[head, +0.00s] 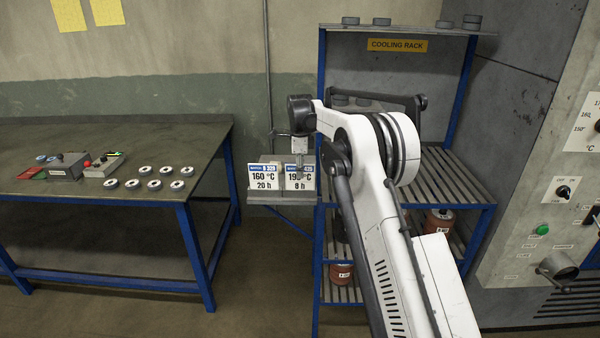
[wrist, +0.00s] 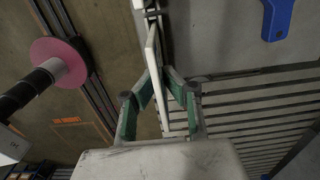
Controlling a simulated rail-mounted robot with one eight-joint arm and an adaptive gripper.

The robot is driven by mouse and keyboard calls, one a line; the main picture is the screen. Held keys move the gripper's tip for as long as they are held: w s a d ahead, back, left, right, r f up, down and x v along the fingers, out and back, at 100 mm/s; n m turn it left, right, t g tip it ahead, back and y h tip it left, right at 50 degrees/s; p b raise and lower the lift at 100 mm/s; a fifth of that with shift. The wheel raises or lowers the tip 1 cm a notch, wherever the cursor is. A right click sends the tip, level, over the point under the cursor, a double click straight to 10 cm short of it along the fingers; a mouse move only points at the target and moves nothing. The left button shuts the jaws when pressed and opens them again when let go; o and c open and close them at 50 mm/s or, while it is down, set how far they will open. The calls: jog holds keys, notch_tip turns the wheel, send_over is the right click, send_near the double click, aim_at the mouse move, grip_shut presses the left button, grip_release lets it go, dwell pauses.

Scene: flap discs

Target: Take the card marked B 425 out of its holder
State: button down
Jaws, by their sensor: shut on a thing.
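The right-hand white card with a blue header (head: 299,184) has a partly covered label that seems to end in 425. It reads 8 h, and its temperature line is partly hidden. My gripper (head: 299,164) is at its upper edge. In the wrist view the two green-lined fingers (wrist: 158,78) are shut on this card (wrist: 153,58), seen nearly edge-on. The left-hand card (head: 262,181), reading 160 °C and 20 h, stands beside it. Both cards appear at the small grey holder (head: 270,199); I cannot tell whether the held card still touches it.
The blue-framed cooling rack (head: 400,193) stands right of the cards, with slatted shelves. A workbench (head: 110,205) with several discs and control boxes is at left. A control panel (head: 555,190) is at far right. The wrist view shows a pink disc (wrist: 58,62) on a spindle.

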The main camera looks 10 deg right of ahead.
jog(key=shift+r, duration=0.1)
jog(key=shift+r+p, duration=1.4)
jog(key=shift+r, duration=2.05)
